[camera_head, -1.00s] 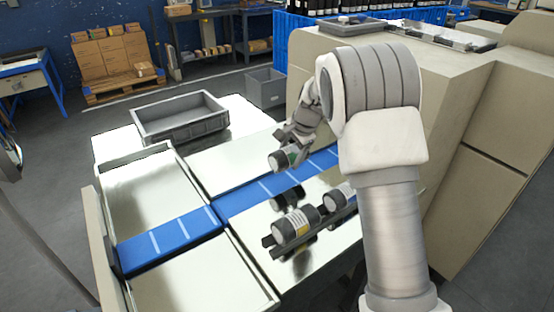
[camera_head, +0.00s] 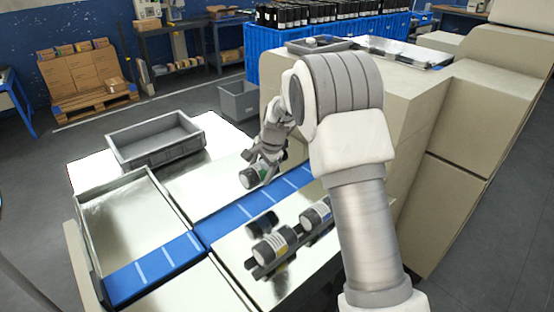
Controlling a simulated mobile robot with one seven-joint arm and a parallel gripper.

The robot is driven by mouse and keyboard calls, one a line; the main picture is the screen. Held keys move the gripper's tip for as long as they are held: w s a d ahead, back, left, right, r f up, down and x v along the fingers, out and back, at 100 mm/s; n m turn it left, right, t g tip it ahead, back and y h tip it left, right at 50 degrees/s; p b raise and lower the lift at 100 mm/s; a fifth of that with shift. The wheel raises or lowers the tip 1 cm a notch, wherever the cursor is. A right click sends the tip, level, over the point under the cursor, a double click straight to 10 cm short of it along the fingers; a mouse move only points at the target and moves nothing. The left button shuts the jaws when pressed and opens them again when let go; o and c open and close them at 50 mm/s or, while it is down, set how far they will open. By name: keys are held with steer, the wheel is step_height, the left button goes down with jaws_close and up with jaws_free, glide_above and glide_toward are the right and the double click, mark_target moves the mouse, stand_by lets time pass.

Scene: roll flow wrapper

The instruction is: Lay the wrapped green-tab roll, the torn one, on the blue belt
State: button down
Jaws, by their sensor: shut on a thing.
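My gripper (camera_head: 264,163) is shut on a dark roll with a white band and a bit of green (camera_head: 253,176). It holds the roll at a tilt, with the roll's pale end toward the lower left. The roll shows just behind the blue belt (camera_head: 228,215), against the shiny metal plate; its height above the plate I cannot tell. Any tear in its wrap is too small to see. The belt runs from lower left to upper right, and the stretch below the roll looks bare. My arm hides the belt's far right end.
A dark rack (camera_head: 254,272) in front of the belt carries a yellow-marked roll (camera_head: 272,248) and another roll (camera_head: 316,217). A dark cylinder shape (camera_head: 262,223) shows between rack and belt. A grey bin (camera_head: 119,151) stands behind; a large beige machine (camera_head: 425,125) stands at right.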

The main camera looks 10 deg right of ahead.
steer(key=shift+a, duration=0.75)
steer(key=shift+a+f, duration=0.1)
steer(key=shift+f, duration=0.15)
step_height(320, 180, down, 8)
steer(key=b, duration=0.5)
steer(key=shift+w+f+b, duration=0.1)
steer(key=shift+f+b, duration=0.05)
steer(key=shift+b, duration=0.15)
steer(key=shift+f+b, duration=0.45)
steer(key=shift+f, duration=0.25)
jaws_free()
steer(key=p+v, duration=0.2)
steer(key=v, duration=1.5)
steer(key=shift+s+r, duration=0.2)
steer(key=shift+s, duration=0.1)
